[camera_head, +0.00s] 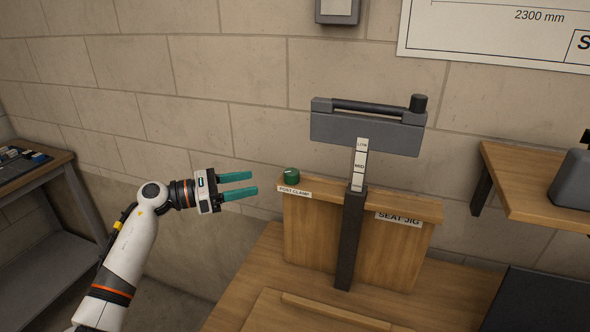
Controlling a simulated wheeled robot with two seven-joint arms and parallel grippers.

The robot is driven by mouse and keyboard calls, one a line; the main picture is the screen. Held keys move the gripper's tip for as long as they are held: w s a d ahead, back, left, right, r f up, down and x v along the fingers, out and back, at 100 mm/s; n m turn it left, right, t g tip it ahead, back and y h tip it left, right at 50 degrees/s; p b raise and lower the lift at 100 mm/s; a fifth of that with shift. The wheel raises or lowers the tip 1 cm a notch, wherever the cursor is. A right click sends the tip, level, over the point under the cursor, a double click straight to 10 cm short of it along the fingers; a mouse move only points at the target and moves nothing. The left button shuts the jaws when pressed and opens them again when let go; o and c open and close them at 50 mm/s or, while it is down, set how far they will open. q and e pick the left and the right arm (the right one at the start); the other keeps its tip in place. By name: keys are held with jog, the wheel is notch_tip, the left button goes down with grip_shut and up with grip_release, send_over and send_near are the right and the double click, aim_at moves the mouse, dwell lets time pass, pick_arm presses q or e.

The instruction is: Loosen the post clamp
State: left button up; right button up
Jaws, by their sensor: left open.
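The post clamp is a green round knob (292,175) on the left end of the wooden seat jig's top rail, above a "POST CLAMP" label (294,191). A dark upright post (351,240) stands in front of the seat jig (310,232). It carries a white scale (359,165) marked LOW and MID and a grey head (365,133) with a bar and black knob on top. My left gripper (254,183) is open and empty, its teal fingers pointing right, to the left of the green knob and apart from it. My right gripper is not in view.
A wooden bench (245,288) carries the jig, with a thin raised board at its front. A wooden shelf (535,180) with a dark grey object (572,180) is at right. A side table (38,170) with small parts is at far left. A block wall stands behind.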

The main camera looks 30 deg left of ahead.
aim_at(284, 177)
pick_arm(q)
jog(key=p+x, duration=0.1)
jog(key=x, duration=0.2)
jog(key=p+x, duration=0.2)
jog(key=x, duration=0.2)
jog(key=p+x, duration=0.1)
jog(key=x, duration=0.2)
jog(key=shift+w+d+r, duration=0.1)
jog(key=shift+d+r, duration=0.15)
jog(key=shift+d, duration=0.15)
jog(key=shift+w+d+f+p, duration=0.15)
jog(key=shift+w+d+p, duration=0.15)
jog(key=shift+w+p, duration=0.1)
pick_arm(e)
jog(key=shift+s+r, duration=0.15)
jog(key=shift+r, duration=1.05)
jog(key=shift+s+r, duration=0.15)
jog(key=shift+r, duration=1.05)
pick_arm(q)
jog(key=c, duration=1)
